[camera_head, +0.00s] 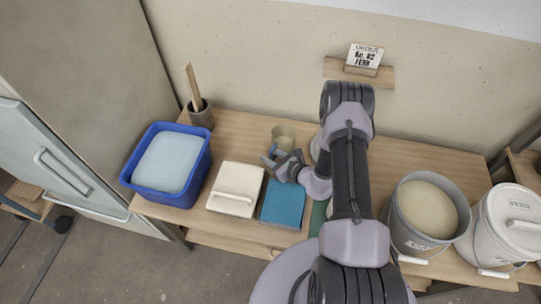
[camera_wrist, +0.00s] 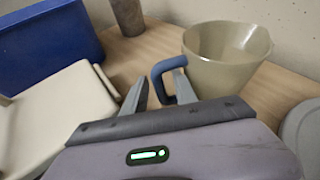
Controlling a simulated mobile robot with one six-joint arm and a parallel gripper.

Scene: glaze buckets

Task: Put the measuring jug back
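The measuring jug (camera_head: 284,134) is a translucent beige jug with a blue handle. It stands upright on the wooden bench near the wall in the head view. In the wrist view the jug (camera_wrist: 228,62) appears empty as far as I can see inside, and its handle points toward my gripper. My gripper (camera_wrist: 160,82) is open, with one finger on each side of the blue handle (camera_wrist: 160,70). A gap shows between the left finger and the handle; whether the right finger touches it I cannot tell. In the head view my gripper (camera_head: 271,157) is low beside the jug.
On the bench (camera_head: 240,126) stand a blue tub (camera_head: 127,177), a cream block-like lid with a handle (camera_head: 236,190), a teal slab (camera_head: 283,204) and a cup holding a stick (camera_head: 201,117). A grey bucket (camera_head: 394,220) and a white lidded bucket (camera_head: 510,225) are right.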

